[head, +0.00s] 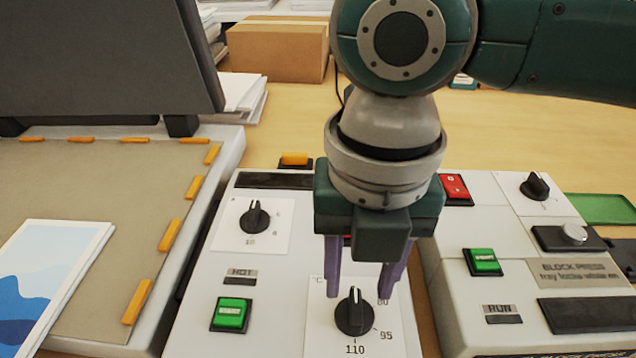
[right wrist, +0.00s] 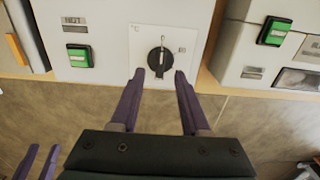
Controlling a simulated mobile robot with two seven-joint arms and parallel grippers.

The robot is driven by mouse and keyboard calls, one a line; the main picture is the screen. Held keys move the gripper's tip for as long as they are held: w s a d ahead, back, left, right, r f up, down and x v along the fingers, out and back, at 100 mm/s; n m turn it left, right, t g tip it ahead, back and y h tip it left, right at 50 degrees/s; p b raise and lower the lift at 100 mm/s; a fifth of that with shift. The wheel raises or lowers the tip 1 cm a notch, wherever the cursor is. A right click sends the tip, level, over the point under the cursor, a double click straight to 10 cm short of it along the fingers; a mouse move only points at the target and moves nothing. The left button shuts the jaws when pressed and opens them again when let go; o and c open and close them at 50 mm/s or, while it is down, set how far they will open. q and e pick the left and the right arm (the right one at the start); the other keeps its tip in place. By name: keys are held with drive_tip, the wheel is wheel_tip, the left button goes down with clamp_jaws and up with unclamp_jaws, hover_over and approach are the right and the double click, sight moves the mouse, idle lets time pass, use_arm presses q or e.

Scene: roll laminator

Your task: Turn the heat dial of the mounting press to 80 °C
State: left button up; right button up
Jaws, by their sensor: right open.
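The heat dial (head: 355,315) is a black knob on a white plate marked °C, with 80, 95 and 110 showing on its right and lower side. Its white pointer line points to the far side of the plate; the mark there is not readable. My right gripper (head: 359,292) is open, pointing down with one purple finger on each side of the knob. In the right wrist view, its fingertips (right wrist: 160,72) flank the near part of the dial (right wrist: 160,62); contact cannot be told. My left gripper (right wrist: 34,162) shows at the lower left there, its purple fingers apart.
A second black dial (head: 254,216) and a green button (head: 231,314) sit left of the heat dial. A neighbouring unit with a green button (head: 484,262) stands at the right. An open press with a tan bed (head: 110,190) stands at the left.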

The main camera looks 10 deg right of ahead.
sight(356, 306)
wheel_tip(356, 306, down, 4)
drive_tip(key=shift+f, duration=0.1)
clamp_jaws()
idle(0.5)
